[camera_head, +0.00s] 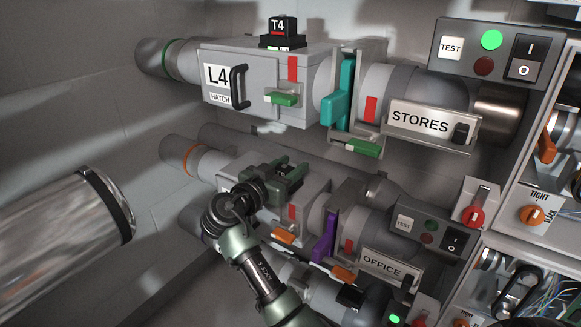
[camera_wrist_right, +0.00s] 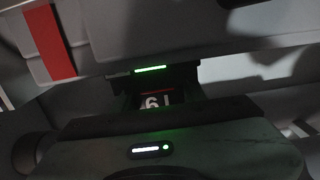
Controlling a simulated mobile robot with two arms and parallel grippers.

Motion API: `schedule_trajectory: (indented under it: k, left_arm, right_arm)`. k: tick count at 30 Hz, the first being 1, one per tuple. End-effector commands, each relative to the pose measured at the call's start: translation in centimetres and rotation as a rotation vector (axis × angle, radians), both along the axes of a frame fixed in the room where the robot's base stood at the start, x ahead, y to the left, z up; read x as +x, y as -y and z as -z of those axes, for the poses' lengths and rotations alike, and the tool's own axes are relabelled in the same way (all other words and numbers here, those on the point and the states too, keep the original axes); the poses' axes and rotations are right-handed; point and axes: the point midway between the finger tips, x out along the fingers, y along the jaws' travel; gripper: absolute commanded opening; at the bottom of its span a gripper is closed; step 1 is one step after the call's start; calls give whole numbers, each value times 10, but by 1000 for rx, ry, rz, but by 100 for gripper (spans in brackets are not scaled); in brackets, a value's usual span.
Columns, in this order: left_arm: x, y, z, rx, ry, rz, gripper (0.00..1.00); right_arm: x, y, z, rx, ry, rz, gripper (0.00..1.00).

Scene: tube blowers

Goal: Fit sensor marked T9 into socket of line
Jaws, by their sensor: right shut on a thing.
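My right gripper (camera_head: 287,176) is over the top of the middle line's grey housing (camera_head: 255,168), beside its red stripe. It is shut on the sensor marked T9 (camera_wrist_right: 157,102), a small black block whose label shows upside down in the right wrist view. Beyond the label are a thin red line and a black base with a lit green strip (camera_wrist_right: 152,70). The sensor meets this base, but I cannot tell how deep it sits. In the head view my gripper hides the sensor and socket. My left gripper is not in view.
The upper line, with hatch L4 (camera_head: 217,84) and the STORES sign (camera_head: 420,121), carries sensor T4 (camera_head: 283,28). The OFFICE sign (camera_head: 382,267) and a purple lever (camera_head: 325,238) are on the middle line. A shiny cylinder (camera_head: 60,245) is at left.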

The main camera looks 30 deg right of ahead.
Motion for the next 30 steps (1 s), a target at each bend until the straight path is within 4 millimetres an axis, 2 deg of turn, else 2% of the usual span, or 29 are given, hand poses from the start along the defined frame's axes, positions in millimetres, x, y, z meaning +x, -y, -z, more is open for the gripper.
schedule_trajectory:
  k: [8,9,11,22,30]
  left_arm:
    - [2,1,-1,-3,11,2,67]
    - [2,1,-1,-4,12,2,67]
    - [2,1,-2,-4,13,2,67]
    - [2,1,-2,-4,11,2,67]
    - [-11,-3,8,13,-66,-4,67]
  right_arm:
    - [0,0,2,2,-2,0,0]
    - [0,0,2,2,-2,0,52]
    - [0,0,2,2,-2,0,67]
    - [-1,-4,1,1,-2,-1,67]
    - [-17,-42,0,4,-3,-2,67]
